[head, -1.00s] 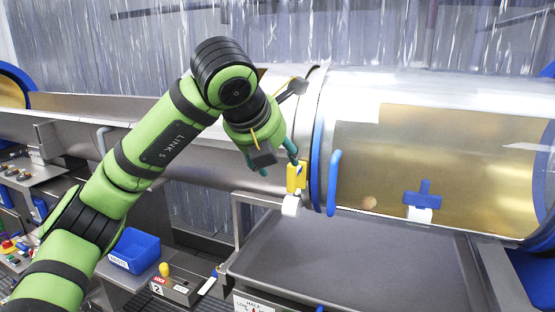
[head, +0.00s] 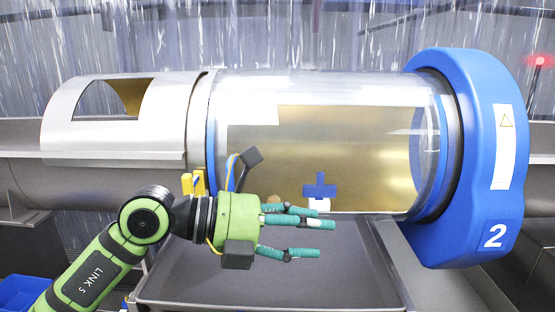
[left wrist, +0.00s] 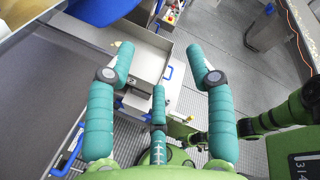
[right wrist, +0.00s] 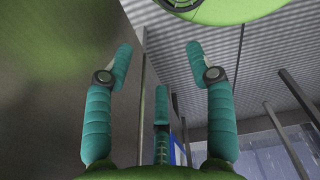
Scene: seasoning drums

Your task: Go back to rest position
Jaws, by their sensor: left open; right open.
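My left gripper (head: 326,234) is open and empty in the head view, its teal fingers spread and pointing right. It is in front of the lower part of the clear drum cover (head: 270,92) and above the grey tray (head: 200,285). In the left wrist view the fingers of the left gripper (left wrist: 160,55) are apart with nothing between them. My right gripper (right wrist: 158,52) shows only in the right wrist view, open and empty, near a dark grey surface. The blue drum housing (head: 495,215) marked 2 stands at the right.
A yellow latch (head: 193,183) is just behind my left wrist. A blue handle piece (head: 320,186) shows at the drum cover's lower edge. A blue bin (head: 20,292) is at the lower left. Grating floor (left wrist: 245,100) is open below the left gripper.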

